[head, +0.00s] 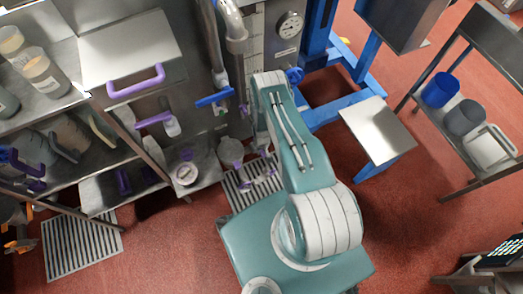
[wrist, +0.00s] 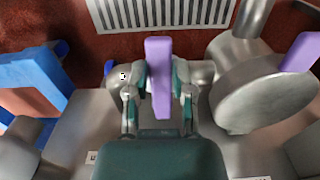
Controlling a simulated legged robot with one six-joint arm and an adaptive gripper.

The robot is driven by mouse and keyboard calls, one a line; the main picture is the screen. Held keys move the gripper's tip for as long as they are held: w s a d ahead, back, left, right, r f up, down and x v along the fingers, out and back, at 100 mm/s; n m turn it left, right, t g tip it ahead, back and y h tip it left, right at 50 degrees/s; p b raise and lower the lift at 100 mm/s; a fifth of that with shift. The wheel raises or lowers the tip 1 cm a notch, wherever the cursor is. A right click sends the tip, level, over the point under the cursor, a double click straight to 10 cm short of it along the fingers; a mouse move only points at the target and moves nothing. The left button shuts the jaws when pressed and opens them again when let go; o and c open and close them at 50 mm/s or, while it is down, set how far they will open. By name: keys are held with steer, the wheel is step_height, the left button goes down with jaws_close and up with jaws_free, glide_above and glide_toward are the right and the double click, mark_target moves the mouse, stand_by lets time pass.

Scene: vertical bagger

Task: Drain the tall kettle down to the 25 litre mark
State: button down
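The tall kettle (head: 252,45) seems to be the steel vessel at the top centre of the head view, with a pale marked strip on its front. Its level and litre figures are too small to read. In the wrist view a purple valve handle (wrist: 158,80) stands upright in the picture between the two fingers of my gripper (wrist: 159,82). The fingers lie close against both its sides and appear shut on it. Steel pipework (wrist: 203,73) lies behind it. In the head view my arm hides most of the gripper.
A floor grate (wrist: 165,14) lies beyond the handle. A round steel fitting (wrist: 262,92) and another purple handle (wrist: 301,54) stand right of my gripper. A blue frame (wrist: 28,82) is at left.

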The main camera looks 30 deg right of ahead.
steer(key=shift+w+d+n, duration=0.15)
steer(key=shift+d+n, duration=0.55)
steer(key=shift+n, duration=0.55)
steer(key=shift+w+d+n, duration=0.15)
steer(key=shift+d+n, duration=0.55)
steer(key=shift+n, duration=0.55)
steer(key=shift+c, duration=2.4)
jaws_free()
step_height(320, 180, up, 12)
steer(key=shift+s, duration=0.15)
